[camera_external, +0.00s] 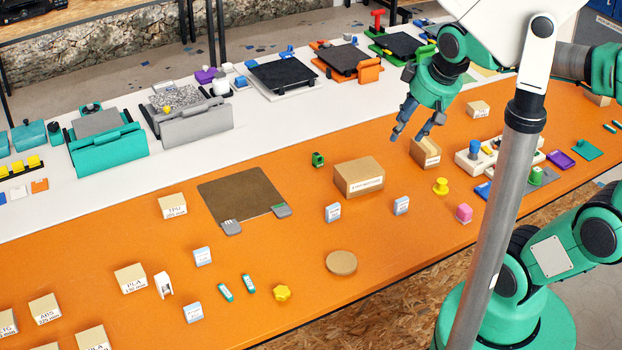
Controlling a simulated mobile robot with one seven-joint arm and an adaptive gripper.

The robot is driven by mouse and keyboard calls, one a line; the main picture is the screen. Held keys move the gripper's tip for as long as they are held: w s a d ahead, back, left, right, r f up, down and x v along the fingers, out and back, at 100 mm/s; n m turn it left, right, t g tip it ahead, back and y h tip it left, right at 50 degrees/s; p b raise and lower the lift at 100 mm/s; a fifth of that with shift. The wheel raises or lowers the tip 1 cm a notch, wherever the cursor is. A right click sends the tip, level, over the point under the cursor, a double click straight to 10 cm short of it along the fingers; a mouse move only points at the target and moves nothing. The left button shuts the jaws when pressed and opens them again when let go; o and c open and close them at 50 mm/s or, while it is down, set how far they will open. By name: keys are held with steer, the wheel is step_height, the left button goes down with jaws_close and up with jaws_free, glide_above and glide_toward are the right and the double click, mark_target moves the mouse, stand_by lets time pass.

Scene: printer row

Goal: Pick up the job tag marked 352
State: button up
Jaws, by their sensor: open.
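One tag (333,212) and another tag (401,205) stand in front of a cardboard box (360,178). A third tag (203,256) and a fourth tag (193,312) stand farther left. Their print is too small to read, so I cannot tell which is marked 352. My gripper (409,137) is open with its fingers pointing down. It appears above the table, behind and above the tag right of the box, with nothing between its fingers.
A brown plate (243,198) lies left of the box. A small carton (425,152) stands close by my gripper. Printers line the white strip behind. Orange surface is clear around the round disc (341,263).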

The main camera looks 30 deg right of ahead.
steer(key=w+a+f+n+g, duration=0.2)
steer(key=w+a+f+n, duration=0.15)
steer(key=w+a, duration=0.75)
steer(key=n+g+y+b, duration=0.1)
steer(key=n+g+b, duration=0.2)
steer(key=n, duration=0.9)
glide_above(190, 306)
steer(key=d, duration=0.2)
step_height(190, 306, down, 28)
steer(key=shift+f, duration=0.15)
steer(key=f, duration=0.2)
steer(key=a+f+b, duration=0.1)
steer(key=f, duration=0.5)
steer(key=shift+a+f, duration=0.1)
steer(key=shift+a, duration=0.1)
steer(key=shift+f, duration=0.1)
